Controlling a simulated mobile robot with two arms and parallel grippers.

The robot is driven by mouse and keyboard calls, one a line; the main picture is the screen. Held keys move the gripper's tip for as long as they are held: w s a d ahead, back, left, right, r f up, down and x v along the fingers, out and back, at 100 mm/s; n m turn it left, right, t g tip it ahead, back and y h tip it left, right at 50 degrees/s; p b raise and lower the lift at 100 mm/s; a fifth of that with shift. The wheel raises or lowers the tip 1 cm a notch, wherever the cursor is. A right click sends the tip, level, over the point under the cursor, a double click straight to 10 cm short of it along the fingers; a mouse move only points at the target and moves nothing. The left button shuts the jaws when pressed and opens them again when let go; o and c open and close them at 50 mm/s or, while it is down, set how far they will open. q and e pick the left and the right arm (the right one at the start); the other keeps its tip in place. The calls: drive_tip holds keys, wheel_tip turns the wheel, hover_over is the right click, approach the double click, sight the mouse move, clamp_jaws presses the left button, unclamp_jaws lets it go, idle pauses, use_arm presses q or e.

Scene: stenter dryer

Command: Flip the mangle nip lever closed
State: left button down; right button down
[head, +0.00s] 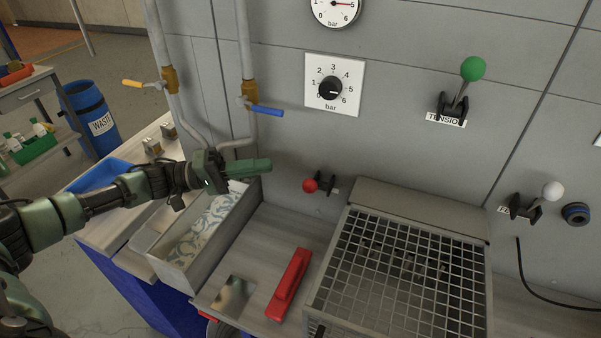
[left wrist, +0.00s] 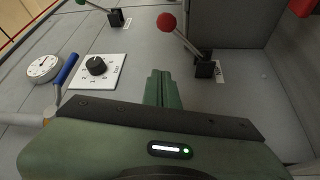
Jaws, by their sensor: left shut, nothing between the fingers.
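A lever with a red ball knob (head: 310,185) sticks out low on the grey wall panel, its knob toward the left of its black bracket (head: 328,183). By elimination it looks like the nip lever; its label is too small to read. It also shows in the left wrist view, with the red knob (left wrist: 166,22) and black bracket (left wrist: 205,68) beyond my fingers. My left gripper (head: 262,166) is shut and empty, its green fingers pointing right toward the red knob, apart from it. My right gripper is not in view.
A green-knobbed TENSION lever (head: 473,68) and a white-knobbed lever (head: 553,191) are on the same wall. A pressure dial (head: 331,88) and a blue valve handle (head: 267,110) are above. A metal grid guard (head: 395,278) and a red handle (head: 290,284) are below.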

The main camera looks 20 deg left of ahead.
sight(315, 187)
use_arm(q)
drive_tip(key=p+x, duration=0.4)
drive_tip(key=x, duration=0.6)
drive_tip(key=s, duration=0.1)
drive_tip(key=s+p, duration=0.1)
drive_tip(key=s+f, duration=0.1)
drive_tip(key=shift+s+d+p, duration=0.25)
drive_tip(key=shift+s+p, duration=0.1)
drive_tip(key=shift+s, duration=0.05)
